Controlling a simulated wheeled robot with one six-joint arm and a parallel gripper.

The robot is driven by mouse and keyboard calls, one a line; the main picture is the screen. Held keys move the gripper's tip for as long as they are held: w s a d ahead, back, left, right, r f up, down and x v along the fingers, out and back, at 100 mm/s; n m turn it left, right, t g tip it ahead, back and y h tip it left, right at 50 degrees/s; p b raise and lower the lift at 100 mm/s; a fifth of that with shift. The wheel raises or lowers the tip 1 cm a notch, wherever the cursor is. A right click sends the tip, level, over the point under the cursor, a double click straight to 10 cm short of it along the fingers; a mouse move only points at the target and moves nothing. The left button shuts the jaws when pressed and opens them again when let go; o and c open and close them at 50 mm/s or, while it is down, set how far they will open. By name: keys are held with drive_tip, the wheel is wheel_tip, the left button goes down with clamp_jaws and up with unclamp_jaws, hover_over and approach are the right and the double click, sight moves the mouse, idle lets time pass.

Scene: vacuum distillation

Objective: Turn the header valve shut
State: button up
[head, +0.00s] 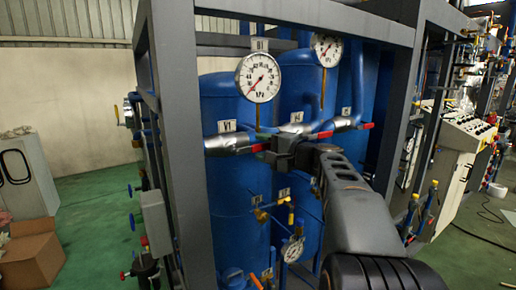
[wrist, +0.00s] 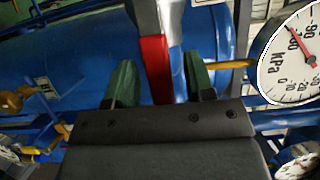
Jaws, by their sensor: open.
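The header pipe (head: 232,143) is a silver horizontal pipe with several red-handled valves, in front of blue tanks. The red valve handle (head: 260,147) beside the V1 tag (head: 227,126) lies roughly along the pipe in the head view. My gripper (head: 274,152) is at this handle and partly hides it. In the wrist view the red handle (wrist: 156,68) runs between the green fingers of my gripper (wrist: 160,78). The fingers are open, with visible gaps on both sides. The handle's lower end is hidden behind the gripper body.
Another red handle (head: 325,135) is on the header just right of my gripper. Round pressure gauges (head: 258,78) stand above the pipe; one gauge (wrist: 293,55) is close on the right in the wrist view. A grey frame post (head: 180,140) stands to the left.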

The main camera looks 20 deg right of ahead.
drive_tip(key=shift+c, duration=0.2)
clamp_jaws()
